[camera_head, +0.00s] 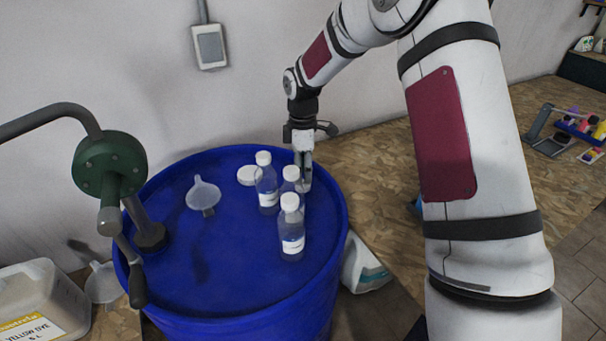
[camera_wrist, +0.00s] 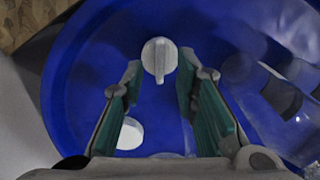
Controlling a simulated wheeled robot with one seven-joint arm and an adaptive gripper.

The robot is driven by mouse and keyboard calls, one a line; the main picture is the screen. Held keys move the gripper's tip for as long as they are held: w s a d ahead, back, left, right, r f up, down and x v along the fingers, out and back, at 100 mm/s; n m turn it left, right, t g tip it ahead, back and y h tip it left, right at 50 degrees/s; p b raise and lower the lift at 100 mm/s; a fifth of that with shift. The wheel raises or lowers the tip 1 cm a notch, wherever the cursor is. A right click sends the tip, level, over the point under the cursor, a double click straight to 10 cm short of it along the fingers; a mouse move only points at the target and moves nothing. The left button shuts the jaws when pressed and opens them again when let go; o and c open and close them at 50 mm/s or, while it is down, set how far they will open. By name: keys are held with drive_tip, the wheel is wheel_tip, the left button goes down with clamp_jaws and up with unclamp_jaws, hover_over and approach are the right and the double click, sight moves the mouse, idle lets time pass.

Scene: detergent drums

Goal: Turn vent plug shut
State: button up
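The vent plug (camera_wrist: 159,57) is a round white knob with a raised straight grip bar, set in the top of the blue drum (camera_head: 240,250). In the wrist view its bar runs nearly up and down the picture. My gripper (camera_wrist: 159,72) is open, with its two green-padded fingers apart and nothing between the pads. The plug appears between and just beyond the fingertips; I cannot tell whether they touch it. In the head view my gripper (camera_head: 304,165) points down at the drum's far right edge, behind the bottles, and the plug cannot be made out there.
Three clear bottles (camera_head: 292,235) with white caps stand close in front of my gripper. A white disc-like cap (camera_head: 248,175) and a funnel (camera_head: 204,192) are on the drum top. A green-headed pump (camera_head: 110,165) rises at the left. The drum's front middle is clear.

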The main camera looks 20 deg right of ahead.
sight(303, 183)
drive_tip(key=shift+f, duration=1.05)
clamp_jaws()
